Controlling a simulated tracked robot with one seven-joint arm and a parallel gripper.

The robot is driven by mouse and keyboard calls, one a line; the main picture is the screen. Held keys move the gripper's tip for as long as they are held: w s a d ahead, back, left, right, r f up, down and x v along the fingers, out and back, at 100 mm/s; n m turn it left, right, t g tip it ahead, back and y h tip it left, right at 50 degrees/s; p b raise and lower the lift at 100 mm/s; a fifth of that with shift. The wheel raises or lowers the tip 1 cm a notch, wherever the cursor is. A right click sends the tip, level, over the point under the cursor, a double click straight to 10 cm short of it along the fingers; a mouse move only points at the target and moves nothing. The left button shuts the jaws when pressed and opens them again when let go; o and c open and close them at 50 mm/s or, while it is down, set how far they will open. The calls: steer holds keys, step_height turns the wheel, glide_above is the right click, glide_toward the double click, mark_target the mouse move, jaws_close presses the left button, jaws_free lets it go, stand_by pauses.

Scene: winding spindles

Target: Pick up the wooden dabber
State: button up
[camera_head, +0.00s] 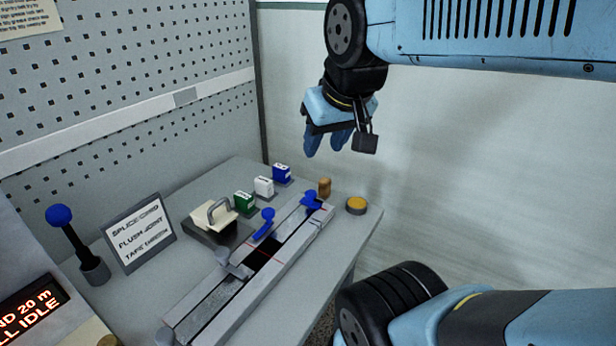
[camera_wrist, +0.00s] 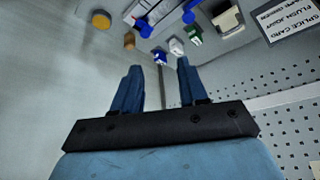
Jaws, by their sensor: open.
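The wooden dabber (camera_head: 324,187) is a small brown upright piece at the far end of the grey bench, between the blue-and-white box and a round yellow-topped pad.
The yellow-topped pad (camera_head: 356,205) sits near the bench's right edge. Blue (camera_head: 282,173), white (camera_head: 264,187) and green (camera_head: 244,202) boxes stand left of the dabber. A long metal splicing track (camera_head: 285,260) with blue clamps lies in front. A pegboard (camera_head: 150,75) rises behind.

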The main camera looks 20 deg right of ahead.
steer(key=shift+w, duration=0.1)
steer(key=o, duration=0.3)
steer(key=shift+w+r, duration=0.1)
steer(key=shift+w, duration=0.15)
steer(key=shift+o, duration=0.3)
steer(key=w+d+f+n+g, duration=0.1)
steer(key=w+d, duration=0.1)
steer(key=w, duration=0.3)
steer(key=w+d+f+n+g, duration=0.1)
steer(key=w+d+f+n, duration=0.1)
steer(key=w, duration=0.4)
steer(key=shift+w+d+f+g, duration=0.2)
steer(key=shift+d+f+g, duration=0.1)
steer(key=shift+g, duration=0.1)
steer(key=n+g, duration=0.3)
steer(key=n, duration=0.1)
glide_above(325, 180)
step_height(325, 180, down, 9)
step_height(325, 180, down, 14)
steer(key=shift+w+f, duration=0.1)
steer(key=shift+f, duration=0.1)
